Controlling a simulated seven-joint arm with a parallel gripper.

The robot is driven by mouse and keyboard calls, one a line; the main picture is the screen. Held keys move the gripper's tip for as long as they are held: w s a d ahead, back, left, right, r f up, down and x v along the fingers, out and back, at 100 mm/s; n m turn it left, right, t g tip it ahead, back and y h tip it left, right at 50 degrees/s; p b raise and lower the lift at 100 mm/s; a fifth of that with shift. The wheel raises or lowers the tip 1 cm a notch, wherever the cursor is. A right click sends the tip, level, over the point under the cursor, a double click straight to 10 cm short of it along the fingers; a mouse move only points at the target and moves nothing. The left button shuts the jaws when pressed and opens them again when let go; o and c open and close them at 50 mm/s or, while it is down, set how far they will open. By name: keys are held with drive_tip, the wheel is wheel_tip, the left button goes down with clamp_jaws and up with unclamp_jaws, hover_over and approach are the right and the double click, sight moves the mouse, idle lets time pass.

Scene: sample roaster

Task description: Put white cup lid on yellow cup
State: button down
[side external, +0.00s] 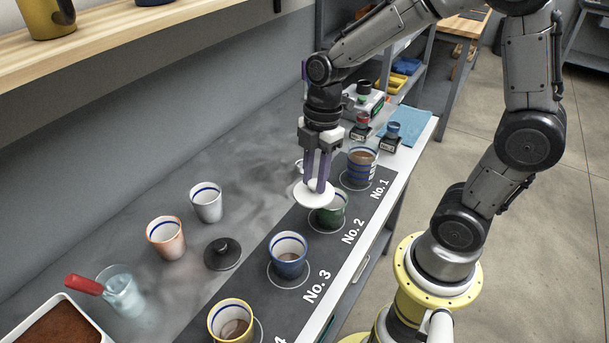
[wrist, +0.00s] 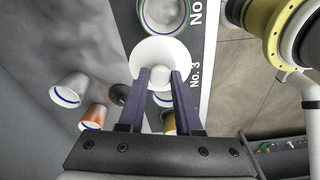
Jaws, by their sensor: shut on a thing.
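My gripper (side external: 317,184) is shut on the knob of the white cup lid (side external: 303,195), a round disc held level. In the side view the lid overlaps the green cup (side external: 337,216) at No. 2 and appears above it. In the wrist view the lid (wrist: 148,52) sits between my purple fingertips (wrist: 160,76) and hides most of the cup by No. 3. The yellow cup (side external: 216,321) stands upright at the bottom of the side view, with brown contents and no lid on it. In the wrist view it is mostly hidden behind my fingers.
A blue cup (side external: 275,250) stands at No. 3 between the green and yellow cups. A striped cup (side external: 362,172) stands at No. 1. Left of the mat are a white cup (side external: 207,207), an orange cup (side external: 166,240), a dark lid (side external: 222,262) and a glass with a red-handled tool (side external: 125,296).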

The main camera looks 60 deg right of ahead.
drive_tip(key=w+a+r+n, duration=0.1)
drive_tip(key=w+a, duration=0.2)
drive_tip(key=a, duration=0.3)
drive_tip(key=w+a+r, duration=0.2)
drive_tip(key=w+a, duration=0.1)
drive_tip(key=a, duration=0.4)
drive_tip(key=s+a+n, duration=0.2)
drive_tip(key=s+a, duration=0.1)
drive_tip(key=a, duration=0.5)
drive_tip(key=s+a+f+n, duration=0.1)
drive_tip(key=s+a+n, duration=0.2)
drive_tip(key=a, duration=0.5)
drive_tip(key=shift+s+f+g, duration=0.2)
drive_tip(key=shift+s+g, duration=0.1)
drive_tip(key=shift+d+f, duration=0.1)
drive_tip(key=shift+f, duration=0.05)
drive_tip(key=shift+f, duration=2.75)
drive_tip(key=shift+f, duration=0.5)
